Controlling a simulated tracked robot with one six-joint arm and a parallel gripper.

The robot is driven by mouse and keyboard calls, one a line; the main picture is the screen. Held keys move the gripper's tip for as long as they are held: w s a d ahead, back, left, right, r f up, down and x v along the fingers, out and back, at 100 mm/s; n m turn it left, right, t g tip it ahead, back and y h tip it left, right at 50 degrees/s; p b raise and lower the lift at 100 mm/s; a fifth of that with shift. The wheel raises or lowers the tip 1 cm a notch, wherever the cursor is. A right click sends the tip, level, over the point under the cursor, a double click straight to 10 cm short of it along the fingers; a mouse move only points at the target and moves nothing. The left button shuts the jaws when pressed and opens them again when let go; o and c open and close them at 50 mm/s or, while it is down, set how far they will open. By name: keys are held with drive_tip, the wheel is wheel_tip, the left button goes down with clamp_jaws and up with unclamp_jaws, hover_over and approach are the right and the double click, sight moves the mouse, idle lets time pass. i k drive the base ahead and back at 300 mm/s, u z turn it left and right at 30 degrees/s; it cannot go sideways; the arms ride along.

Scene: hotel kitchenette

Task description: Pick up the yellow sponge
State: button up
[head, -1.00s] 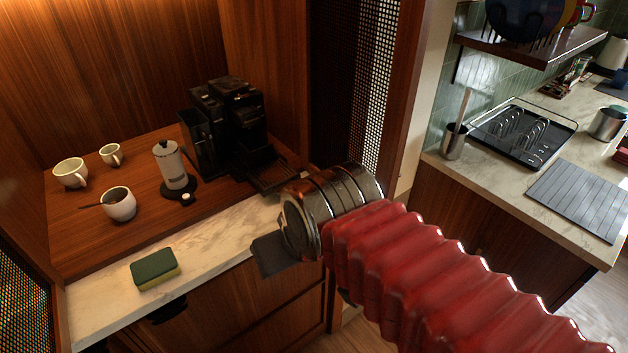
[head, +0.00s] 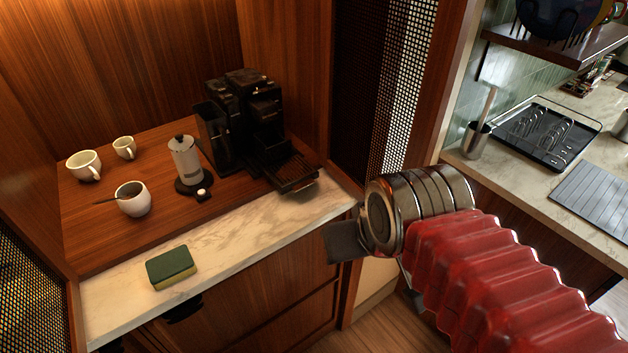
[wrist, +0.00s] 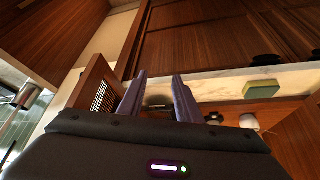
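The yellow sponge (head: 172,267) has a dark green top and a yellow lower layer. It lies flat on the front marble strip of the coffee nook, near the left end. It also shows at the right of the wrist view (wrist: 262,89). My gripper (head: 345,243) is to the right of the sponge in the head view, well apart from it, beyond the counter's front right corner. In the wrist view my gripper (wrist: 160,75) has its two fingers apart with nothing between them.
A white mug with a spoon (head: 133,199), two white cups, a grinder-like white canister (head: 185,160) and a black coffee machine (head: 240,125) stand behind the marble strip (head: 235,240). The strip is clear right of the sponge. A wooden side wall rises at the left.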

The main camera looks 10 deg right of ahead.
sight(166, 270)
drive_tip(key=u, duration=0.55)
drive_tip(key=k, duration=0.2)
drive_tip(key=u, duration=0.65)
